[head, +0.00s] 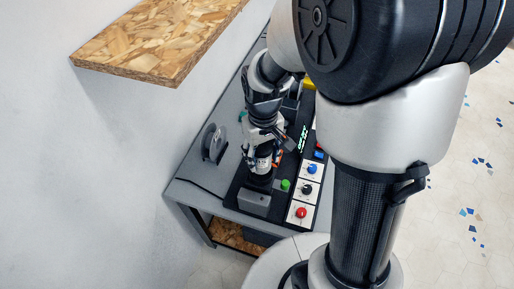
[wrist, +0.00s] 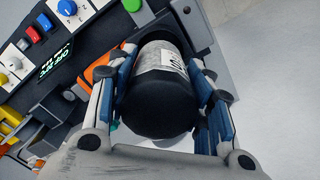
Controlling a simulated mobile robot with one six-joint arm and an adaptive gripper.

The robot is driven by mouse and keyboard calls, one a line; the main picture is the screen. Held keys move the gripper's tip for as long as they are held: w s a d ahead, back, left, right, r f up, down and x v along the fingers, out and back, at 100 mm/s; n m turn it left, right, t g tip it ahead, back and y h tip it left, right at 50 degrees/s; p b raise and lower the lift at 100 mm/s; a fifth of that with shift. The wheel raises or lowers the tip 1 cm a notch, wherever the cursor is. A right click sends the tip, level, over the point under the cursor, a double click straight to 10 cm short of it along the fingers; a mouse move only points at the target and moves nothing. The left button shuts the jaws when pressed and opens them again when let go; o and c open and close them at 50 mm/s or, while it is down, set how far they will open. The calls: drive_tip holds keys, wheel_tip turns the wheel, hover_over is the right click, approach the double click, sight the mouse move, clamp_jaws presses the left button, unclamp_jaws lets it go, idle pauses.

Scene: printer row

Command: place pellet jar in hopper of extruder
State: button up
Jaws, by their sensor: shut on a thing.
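In the head view the jar appears over the near end of a black machine panel, just behind a grey block (head: 254,204). I cannot make out the extruder's hopper opening, and whether the jar touches anything below it is unclear.
Right of the jar are a green button (head: 285,185), a blue knob (head: 312,169), a black knob (head: 306,188) and a red button (head: 301,212). A grey spool (head: 213,144) stands left on the table. A wooden shelf (head: 160,40) juts from the wall above.

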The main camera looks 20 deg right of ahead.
sight(262, 164)
drive_tip(key=shift+f+b, duration=0.5)
drive_tip(key=shift+f, duration=1.85)
drive_tip(key=shift+f, duration=0.1)
drive_tip(key=o, duration=1.2)
drive_tip(key=shift+c, duration=0.2)
